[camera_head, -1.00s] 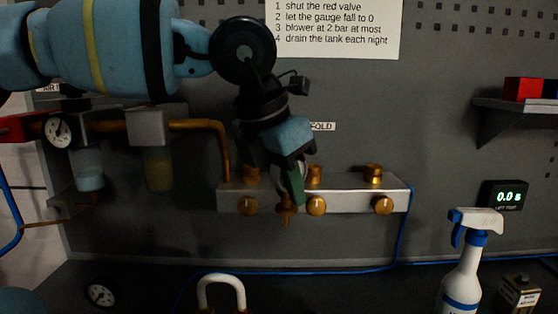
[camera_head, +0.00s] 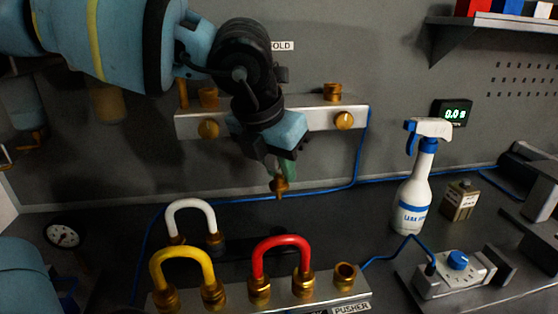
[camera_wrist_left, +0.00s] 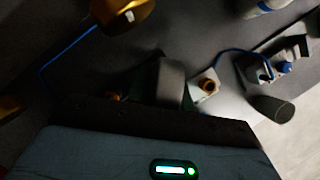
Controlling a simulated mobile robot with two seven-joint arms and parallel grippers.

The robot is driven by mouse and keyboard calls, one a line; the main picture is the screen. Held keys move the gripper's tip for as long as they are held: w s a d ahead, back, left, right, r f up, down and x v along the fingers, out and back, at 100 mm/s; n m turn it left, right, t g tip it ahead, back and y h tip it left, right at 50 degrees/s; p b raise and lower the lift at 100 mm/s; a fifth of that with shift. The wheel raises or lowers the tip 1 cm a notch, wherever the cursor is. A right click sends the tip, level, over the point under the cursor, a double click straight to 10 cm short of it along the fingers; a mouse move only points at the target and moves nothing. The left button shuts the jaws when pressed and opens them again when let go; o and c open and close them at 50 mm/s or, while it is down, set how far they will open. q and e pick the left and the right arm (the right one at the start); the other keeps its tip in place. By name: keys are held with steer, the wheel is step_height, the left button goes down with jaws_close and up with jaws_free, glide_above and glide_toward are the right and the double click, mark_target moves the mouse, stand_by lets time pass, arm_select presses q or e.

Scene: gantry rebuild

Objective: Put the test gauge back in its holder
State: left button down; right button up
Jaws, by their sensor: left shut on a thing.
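My left gripper (camera_head: 280,160) comes down from the upper left, shut on the test gauge. The gauge's brass stem (camera_head: 279,185) points down below the jaws, in the air above the bench. A green part shows between the jaws; the dial is hidden. Below and to the right is a metal rail (camera_head: 320,302) with an open brass socket (camera_head: 345,272), well apart from the stem. I cannot tell whether that socket is the gauge's holder. In the dark wrist view a brass socket (camera_wrist_left: 208,85) shows beyond the gripper. My right gripper is not in view.
Red (camera_head: 281,243), yellow (camera_head: 182,254) and white (camera_head: 190,207) hose loops stand below the gripper. A brass-knobbed manifold (camera_head: 310,119) is behind. Another dial gauge (camera_head: 63,235) is lower left.

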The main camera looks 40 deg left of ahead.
mark_target(278, 184)
arm_select(q)
steer(key=shift+f+b, duration=0.75)
steer(key=shift+f, duration=1.35)
steer(key=p, duration=0.3)
steer(key=shift+r, duration=0.2)
steer(key=shift+f, duration=0.2)
step_height(278, 184, down, 2)
steer(key=shift+f, duration=0.2)
steer(key=shift+s, duration=0.1)
